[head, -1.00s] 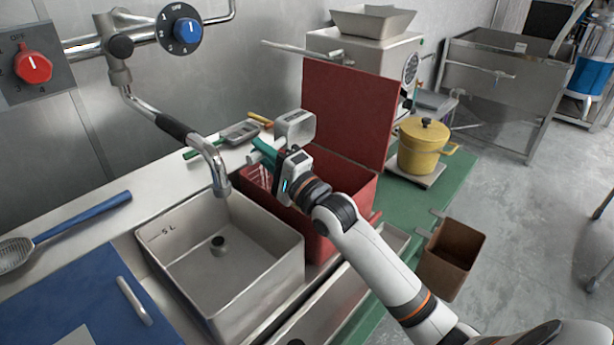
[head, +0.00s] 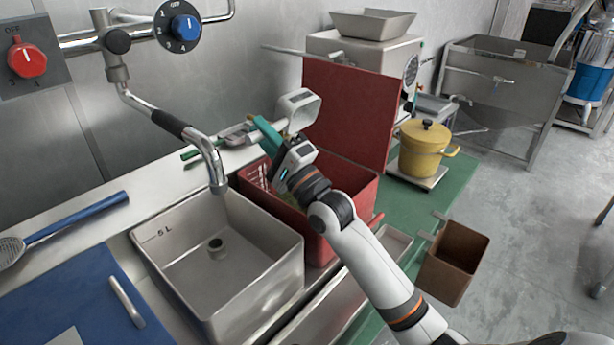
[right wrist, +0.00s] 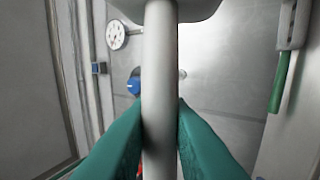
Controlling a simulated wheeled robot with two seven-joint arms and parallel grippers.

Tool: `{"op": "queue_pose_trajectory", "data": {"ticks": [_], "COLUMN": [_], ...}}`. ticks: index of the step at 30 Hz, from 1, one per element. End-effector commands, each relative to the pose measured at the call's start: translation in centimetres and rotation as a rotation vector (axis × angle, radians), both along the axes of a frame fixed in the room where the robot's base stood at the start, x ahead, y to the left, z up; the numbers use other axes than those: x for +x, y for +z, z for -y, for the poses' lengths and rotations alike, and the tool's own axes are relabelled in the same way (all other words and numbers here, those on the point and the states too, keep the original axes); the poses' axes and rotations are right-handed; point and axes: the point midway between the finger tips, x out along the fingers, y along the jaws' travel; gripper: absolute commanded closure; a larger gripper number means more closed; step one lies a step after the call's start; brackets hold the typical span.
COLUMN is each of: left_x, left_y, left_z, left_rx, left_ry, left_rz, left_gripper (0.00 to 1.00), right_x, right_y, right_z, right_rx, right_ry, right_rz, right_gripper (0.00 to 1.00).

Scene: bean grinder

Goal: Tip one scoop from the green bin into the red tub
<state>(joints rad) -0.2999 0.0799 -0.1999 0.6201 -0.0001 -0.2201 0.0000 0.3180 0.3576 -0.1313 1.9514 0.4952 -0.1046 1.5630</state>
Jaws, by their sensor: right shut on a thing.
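The red tub (head: 352,186) stands right of the sink basin with its red lid (head: 352,112) raised at the back. My right gripper (head: 272,140) is above the tub's back left part, its teal fingers shut on the handle of a pale grey scoop (head: 298,106). The right wrist view shows the handle (right wrist: 160,75) between both fingers, with part of the scoop's head (right wrist: 190,8) at the top edge. I cannot see into the scoop. The arm hides much of the tub's inside. I cannot make out a green bin. My left gripper is out of view.
A steel basin (head: 272,285) marked 5 L sits left of the tub, under a tap (head: 205,155). A yellow pot (head: 424,155) stands on a scale to the right. A brown open box (head: 454,262) is at the green surface's right edge. A grey-green tool (head: 215,143) lies behind.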

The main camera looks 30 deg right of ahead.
Motion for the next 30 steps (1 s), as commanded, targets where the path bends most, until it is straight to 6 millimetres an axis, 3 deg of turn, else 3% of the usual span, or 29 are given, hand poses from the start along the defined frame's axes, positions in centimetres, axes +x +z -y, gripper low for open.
{"op": "queue_pose_trajectory", "data": {"ticks": [16, 30], "left_x": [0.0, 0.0], "left_y": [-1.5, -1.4], "left_z": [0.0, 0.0], "left_rx": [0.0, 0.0], "left_ry": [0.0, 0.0], "left_rz": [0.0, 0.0], "left_gripper": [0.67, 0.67], "right_x": [-0.5, -0.5], "right_y": [2.5, 2.5], "right_z": [0.1, 0.1], "right_rx": [0.046, 0.045], "right_ry": [0.0, 0.0], "right_rz": [0.129, 0.124], "right_gripper": [1.0, 1.0]}}
